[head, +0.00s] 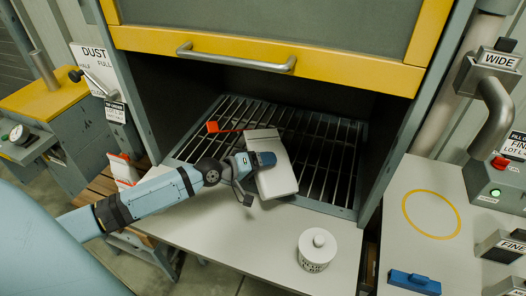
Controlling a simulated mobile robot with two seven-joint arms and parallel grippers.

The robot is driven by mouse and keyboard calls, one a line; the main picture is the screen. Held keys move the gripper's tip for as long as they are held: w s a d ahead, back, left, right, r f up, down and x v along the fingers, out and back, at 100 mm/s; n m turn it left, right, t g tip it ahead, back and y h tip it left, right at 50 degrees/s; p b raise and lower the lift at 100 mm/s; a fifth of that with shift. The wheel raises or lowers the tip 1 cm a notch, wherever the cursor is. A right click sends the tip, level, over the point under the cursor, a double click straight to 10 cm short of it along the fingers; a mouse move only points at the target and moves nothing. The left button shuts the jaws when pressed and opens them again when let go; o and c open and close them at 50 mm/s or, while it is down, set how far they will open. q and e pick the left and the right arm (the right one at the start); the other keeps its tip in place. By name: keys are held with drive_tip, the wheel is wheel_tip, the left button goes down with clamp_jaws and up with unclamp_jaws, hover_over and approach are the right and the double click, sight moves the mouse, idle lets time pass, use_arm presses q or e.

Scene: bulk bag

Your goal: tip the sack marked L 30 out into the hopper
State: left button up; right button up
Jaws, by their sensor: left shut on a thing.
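A pale grey-white sack (279,179) lies tilted over the front of the hopper grate (325,165), its lower end near the white front ledge. My left gripper (260,161) is shut on the sack at its left side, near the upper part. No marking on the sack can be read from here. A small red piece (223,128) sticks out to the left of the sack's upper end, over the bars. I cannot tell whether it is joined to the sack. No spilled contents show on the bars. My right gripper is not in view.
A raised yellow-framed door (270,62) with a handle hangs above the opening. Red-and-white sacks (124,170) sit at left. A side table at right bears a yellow ring (431,233) and a blue object (413,282).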

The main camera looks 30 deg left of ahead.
sight(261, 181)
use_arm(q)
drive_tip(key=shift+w+a+r+m+p, duration=0.2)
drive_tip(key=shift+r+m+p, duration=0.1)
drive_tip(key=shift+r+m, duration=0.25)
drive_tip(key=shift+w+a+r+m+t+y, duration=0.15)
drive_tip(key=shift+r+m+t, duration=0.1)
drive_tip(key=shift+m, duration=0.2)
drive_tip(key=shift+w+a+r+m+t+y, duration=0.15)
drive_tip(key=shift+m+t, duration=0.1)
drive_tip(key=shift+m, duration=0.15)
drive_tip(key=shift+s+d+r+p, duration=0.15)
drive_tip(key=shift+s+d+p, duration=0.15)
drive_tip(key=shift+p, duration=0.35)
drive_tip(key=shift+s+d+m+p, duration=0.2)
drive_tip(key=shift+m+p, duration=0.1)
drive_tip(key=shift+p, duration=0.1)
drive_tip(key=shift+s+d+m+t+p, duration=0.5)
drive_tip(key=shift+d+m, duration=0.2)
drive_tip(key=shift+m, duration=0.3)
drive_tip(key=shift+s+d+m+y, duration=0.3)
drive_tip(key=shift+d+m, duration=0.05)
drive_tip(key=shift+m, duration=0.15)
drive_tip(key=shift+f+t, duration=0.3)
drive_tip(key=m, duration=0.1)
drive_tip(key=s+d+f+m, duration=0.1)
drive_tip(key=shift+s+d+m+t+b, duration=0.1)
drive_tip(key=shift+d+m+t+b, duration=0.2)
drive_tip(key=shift+t+b, duration=0.1)
drive_tip(key=shift+s+d+m, duration=0.35)
drive_tip(key=shift+m, duration=0.45)
